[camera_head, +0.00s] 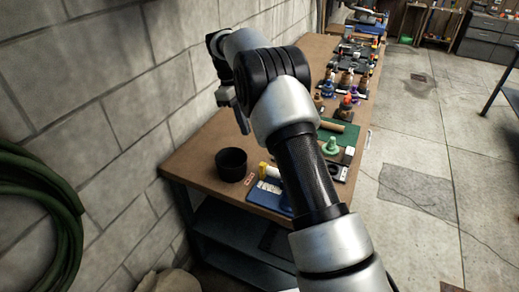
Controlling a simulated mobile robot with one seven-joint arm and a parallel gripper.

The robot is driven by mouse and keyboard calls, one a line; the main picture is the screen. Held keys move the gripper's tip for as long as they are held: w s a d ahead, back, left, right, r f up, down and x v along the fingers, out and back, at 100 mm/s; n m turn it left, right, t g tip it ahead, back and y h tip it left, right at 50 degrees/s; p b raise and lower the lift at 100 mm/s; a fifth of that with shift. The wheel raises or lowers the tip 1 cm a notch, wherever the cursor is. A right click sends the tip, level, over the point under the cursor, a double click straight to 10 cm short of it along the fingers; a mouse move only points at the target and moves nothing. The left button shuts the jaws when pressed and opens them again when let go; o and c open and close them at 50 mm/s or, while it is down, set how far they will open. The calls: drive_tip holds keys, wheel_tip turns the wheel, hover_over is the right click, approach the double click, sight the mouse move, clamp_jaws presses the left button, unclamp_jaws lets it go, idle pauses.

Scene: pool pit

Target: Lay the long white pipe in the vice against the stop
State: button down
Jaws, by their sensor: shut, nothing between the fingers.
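My gripper (230,98) is at the far end of my raised arm, in front of the block wall and above the left edge of the bench. It is shut and holds nothing. I cannot make out a long white pipe for certain. A short pale cylinder (264,169) shows at the bench's near end, by a blue mat (267,195) partly hidden by my arm. A blue device (369,17) at the far end of the bench may be the vice, but it is too small to tell. I cannot make out a stop.
The long brown bench (196,151) runs along the block wall (105,80). A black cup (231,164) stands at its near left. A green mat (341,133) and several small fittings crowd its right side. A green hose (40,215) hangs at left. The floor at right is open.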

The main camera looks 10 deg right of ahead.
drive_tip(key=x, duration=1.1)
drive_tip(key=shift+w+a+f, duration=0.1)
drive_tip(key=shift+a, duration=0.1)
drive_tip(key=s+d, duration=0.2)
drive_tip(key=shift+d+f, duration=0.1)
drive_tip(key=shift+d, duration=0.25)
drive_tip(key=shift+s+d, duration=0.15)
drive_tip(key=shift+d, duration=0.15)
drive_tip(key=shift+d+f, duration=0.1)
drive_tip(key=shift+s+d, duration=0.15)
drive_tip(key=shift+d, duration=0.05)
drive_tip(key=shift+s+d, duration=0.35)
drive_tip(key=shift+d, duration=0.1)
drive_tip(key=shift+a, duration=0.1)
